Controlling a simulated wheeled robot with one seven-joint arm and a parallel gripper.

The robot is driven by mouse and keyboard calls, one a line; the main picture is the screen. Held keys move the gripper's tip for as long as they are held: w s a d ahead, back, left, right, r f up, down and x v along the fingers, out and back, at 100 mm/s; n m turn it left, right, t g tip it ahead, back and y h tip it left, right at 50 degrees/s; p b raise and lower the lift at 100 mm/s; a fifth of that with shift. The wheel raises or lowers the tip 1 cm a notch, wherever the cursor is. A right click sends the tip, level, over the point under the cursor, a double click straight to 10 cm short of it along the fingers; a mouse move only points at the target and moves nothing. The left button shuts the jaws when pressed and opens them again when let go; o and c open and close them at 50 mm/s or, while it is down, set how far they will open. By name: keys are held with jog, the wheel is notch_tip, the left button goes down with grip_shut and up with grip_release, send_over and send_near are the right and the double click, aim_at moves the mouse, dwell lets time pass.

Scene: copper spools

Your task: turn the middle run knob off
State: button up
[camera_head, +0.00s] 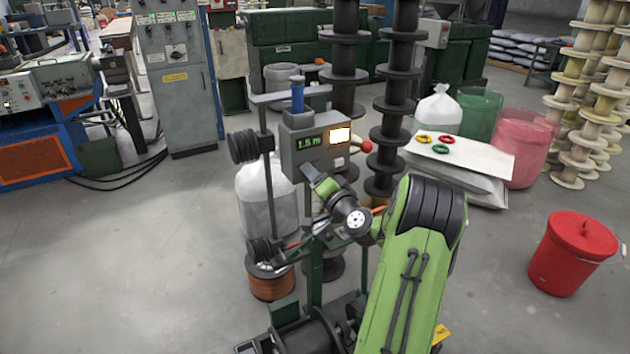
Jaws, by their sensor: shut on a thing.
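A grey control box (314,143) stands on a green stand near the middle of the view. Its front has a green display reading about 1.5 m and a bright, lit panel. My gripper (309,173) is at the lower left of the box's front face, its fingertips against it. It is shut on what is there, at the place of the run knob. The knob itself is hidden behind my gripper, so its turn position cannot be seen. A small pale switch (339,162) shows on the box's lower right.
A red ball-ended lever (366,147) sticks out right of the box. A copper spool (271,283) sits below left, by a white bag (263,200). Tall dark spool stacks (393,105) stand behind. A red bucket (572,255) is at right. Floor at left is clear.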

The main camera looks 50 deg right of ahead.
jog(key=shift+f+n, duration=0.1)
jog(key=shift+n, duration=0.3)
jog(key=o, duration=1)
jog(key=shift+o, duration=0.2)
jog(key=v, duration=1.5)
jog(key=shift+s, duration=0.35)
jog(key=shift+a, duration=0.15)
